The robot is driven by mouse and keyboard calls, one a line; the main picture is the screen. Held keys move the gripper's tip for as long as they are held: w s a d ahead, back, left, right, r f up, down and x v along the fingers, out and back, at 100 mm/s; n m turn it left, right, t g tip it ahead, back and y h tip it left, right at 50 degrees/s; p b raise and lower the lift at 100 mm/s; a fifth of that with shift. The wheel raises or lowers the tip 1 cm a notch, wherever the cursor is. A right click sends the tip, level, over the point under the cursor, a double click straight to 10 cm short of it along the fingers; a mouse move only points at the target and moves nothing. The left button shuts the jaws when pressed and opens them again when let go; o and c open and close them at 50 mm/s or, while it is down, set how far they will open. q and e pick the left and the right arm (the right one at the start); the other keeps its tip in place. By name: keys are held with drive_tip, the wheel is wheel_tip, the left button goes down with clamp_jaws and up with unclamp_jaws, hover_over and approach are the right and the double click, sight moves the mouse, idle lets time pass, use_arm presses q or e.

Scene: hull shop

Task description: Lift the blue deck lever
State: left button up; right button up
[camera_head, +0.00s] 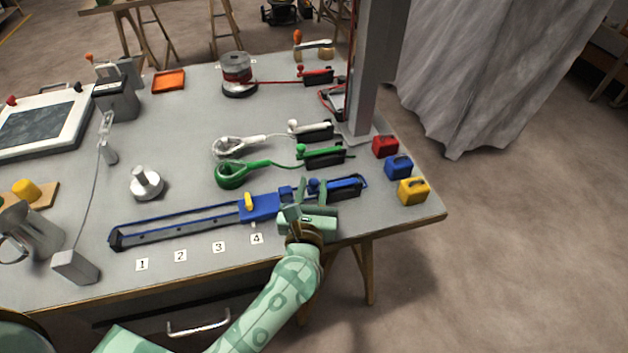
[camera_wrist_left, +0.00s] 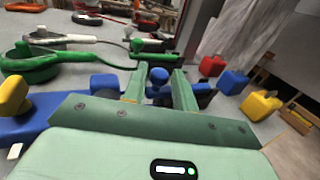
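The blue deck lever (camera_head: 345,184) is at the near right of the bench, on a dark base at the right end of the blue track. Its round blue knob (camera_wrist_left: 158,75) shows between my left gripper's fingers in the left wrist view. My left gripper (camera_head: 309,189) reaches in from the front edge over the lever's left end. Its two fingers (camera_wrist_left: 158,90) are apart, with the knob between them and small gaps seen at its sides. Part of the lever and its base is hidden behind the fingers. My right gripper is not in view.
Green (camera_head: 325,154), white (camera_head: 316,131) and red (camera_head: 318,76) levers stand farther back. A blue slider (camera_head: 259,207) with a yellow tab sits on the track just left. Red, blue and yellow blocks (camera_head: 413,191) lie to the right. A grey post (camera_head: 372,80) rises behind.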

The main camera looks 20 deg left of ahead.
use_arm(q)
drive_tip(key=shift+x, duration=1.1)
drive_tip(key=shift+c, duration=0.3)
